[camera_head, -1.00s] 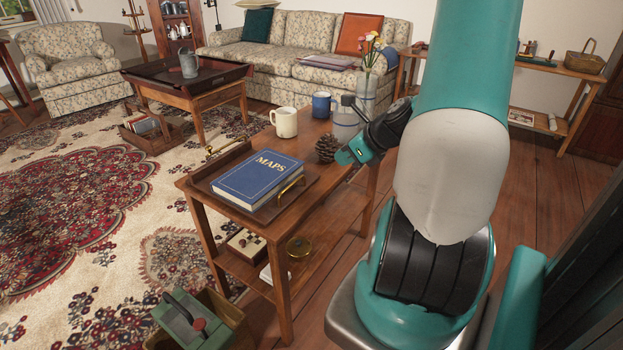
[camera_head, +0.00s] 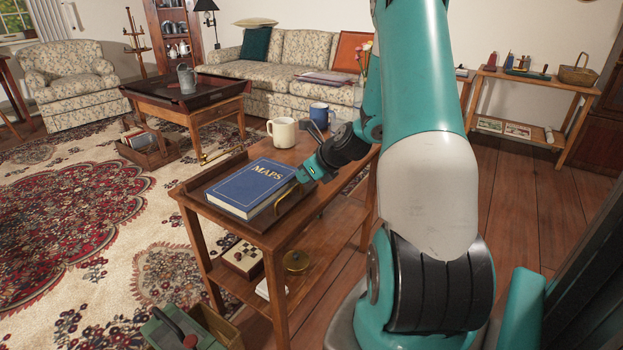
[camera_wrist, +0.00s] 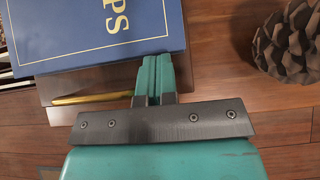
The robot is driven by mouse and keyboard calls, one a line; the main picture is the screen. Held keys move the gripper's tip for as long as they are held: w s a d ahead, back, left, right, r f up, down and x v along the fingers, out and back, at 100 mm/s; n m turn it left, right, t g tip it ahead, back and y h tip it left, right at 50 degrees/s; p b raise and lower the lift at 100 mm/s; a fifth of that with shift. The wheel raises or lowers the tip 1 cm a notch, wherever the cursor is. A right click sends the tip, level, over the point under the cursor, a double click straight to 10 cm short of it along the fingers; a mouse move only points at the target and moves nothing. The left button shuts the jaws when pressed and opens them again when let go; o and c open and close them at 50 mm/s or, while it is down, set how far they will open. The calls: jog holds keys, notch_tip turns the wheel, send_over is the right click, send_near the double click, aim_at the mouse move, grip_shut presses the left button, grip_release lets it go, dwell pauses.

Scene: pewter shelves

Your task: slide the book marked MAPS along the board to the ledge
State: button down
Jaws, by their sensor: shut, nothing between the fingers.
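The blue book marked MAPS (camera_head: 252,187) lies flat on a dark wooden tray-like board (camera_head: 208,181) on the narrow wooden table. The board has a raised edge at its far left side and brass handles. My gripper (camera_head: 302,176) is at the right side of the book, near the brass handle (camera_head: 289,203). In the wrist view the book (camera_wrist: 85,35) fills the upper left, and my closed fingertips (camera_wrist: 153,60) are at its lower right edge. I cannot tell whether they touch it. Which edge is the ledge is not clear.
A cream mug (camera_head: 282,132) and a blue mug (camera_head: 320,115) stand behind the board. A pinecone (camera_wrist: 288,45) lies right of my fingers in the wrist view. The lower shelf holds a game box (camera_head: 243,260) and a brass round item (camera_head: 296,261).

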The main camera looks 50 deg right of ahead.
aim_at(281, 169)
jog(key=shift+w+r, duration=0.1)
jog(key=shift+w, duration=0.05)
jog(key=w+p, duration=0.1)
jog(key=w, duration=0.1)
jog(key=w+p, duration=0.4)
jog(key=shift+w+a, duration=0.15)
jog(key=shift+a, duration=0.15)
